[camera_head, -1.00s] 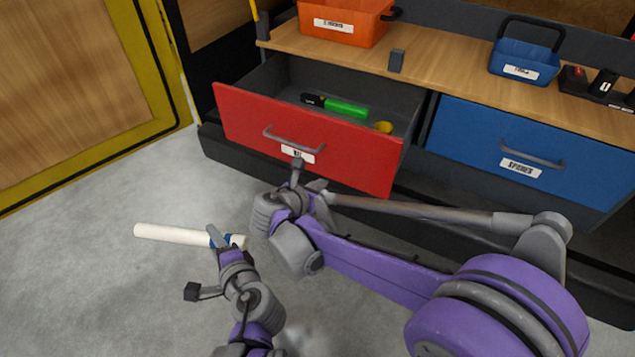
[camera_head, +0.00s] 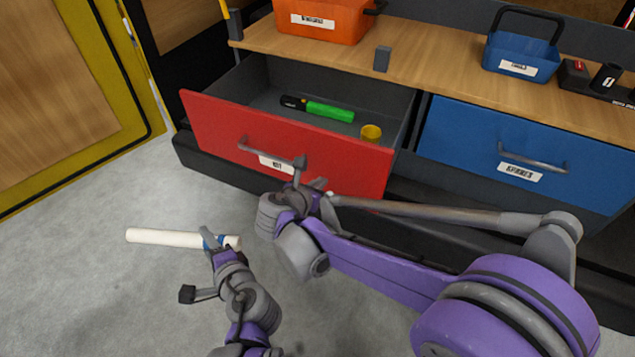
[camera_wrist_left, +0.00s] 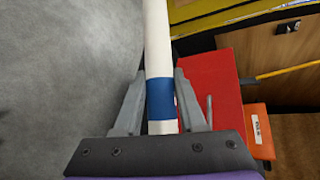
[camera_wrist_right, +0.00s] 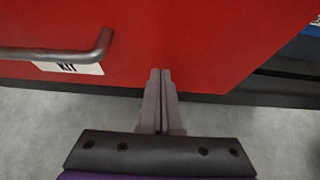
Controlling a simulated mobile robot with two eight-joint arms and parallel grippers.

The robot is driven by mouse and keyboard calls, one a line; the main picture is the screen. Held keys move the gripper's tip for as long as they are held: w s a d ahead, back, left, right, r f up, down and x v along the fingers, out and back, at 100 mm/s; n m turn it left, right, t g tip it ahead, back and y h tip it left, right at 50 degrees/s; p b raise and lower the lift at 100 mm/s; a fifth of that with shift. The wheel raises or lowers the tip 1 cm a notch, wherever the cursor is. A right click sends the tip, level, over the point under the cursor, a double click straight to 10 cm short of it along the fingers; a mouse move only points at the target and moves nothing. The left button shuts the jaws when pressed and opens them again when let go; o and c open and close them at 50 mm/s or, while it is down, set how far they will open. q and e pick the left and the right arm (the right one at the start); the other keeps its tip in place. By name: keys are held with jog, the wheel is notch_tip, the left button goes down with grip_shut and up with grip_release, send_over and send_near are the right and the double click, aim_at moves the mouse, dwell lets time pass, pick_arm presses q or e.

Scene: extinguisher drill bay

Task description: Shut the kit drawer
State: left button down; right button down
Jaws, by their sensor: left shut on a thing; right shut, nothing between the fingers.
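The red kit drawer (camera_head: 330,152) stands open under the wooden bench top, with a grey bar handle (camera_head: 270,150) and a KIT label. Inside lie a green and black flashlight-like item (camera_head: 320,109) and a yellow round item (camera_head: 371,132). My right gripper (camera_head: 300,165) is shut and empty at the drawer front; in the right wrist view its fingertips (camera_wrist_right: 160,72) are against or just before the red face, right of the handle. My left gripper (camera_head: 212,240) is shut on a white rod with a blue band (camera_wrist_left: 159,95), held clear of the drawer, left of it.
A closed blue drawer (camera_head: 520,150) is to the right. On the bench top (camera_head: 440,65) stand an orange bin (camera_head: 325,20), a small grey block (camera_head: 382,59) and a blue caddy (camera_head: 520,55). A yellow-framed wooden panel (camera_head: 60,100) is at the left. The floor at lower left is clear.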

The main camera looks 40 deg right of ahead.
jog(key=shift+s+r, duration=0.1)
dwell(0.3)
pick_arm(q)
jog(key=shift+r+p, duration=0.4)
jog(key=shift+r, duration=0.15)
jog(key=shift+s+a, duration=0.2)
pick_arm(e)
jog(key=w+d, duration=0.4)
jog(key=d, duration=0.5)
jog(key=w+d, duration=0.3)
jog(key=d, duration=0.6)
jog(key=w+d, duration=0.4)
jog(key=d, duration=0.6)
jog(key=shift+w+r, duration=0.15)
jog(key=shift+w, duration=0.15)
jog(key=shift+d+r, duration=0.1)
jog(key=shift+d, duration=0.05)
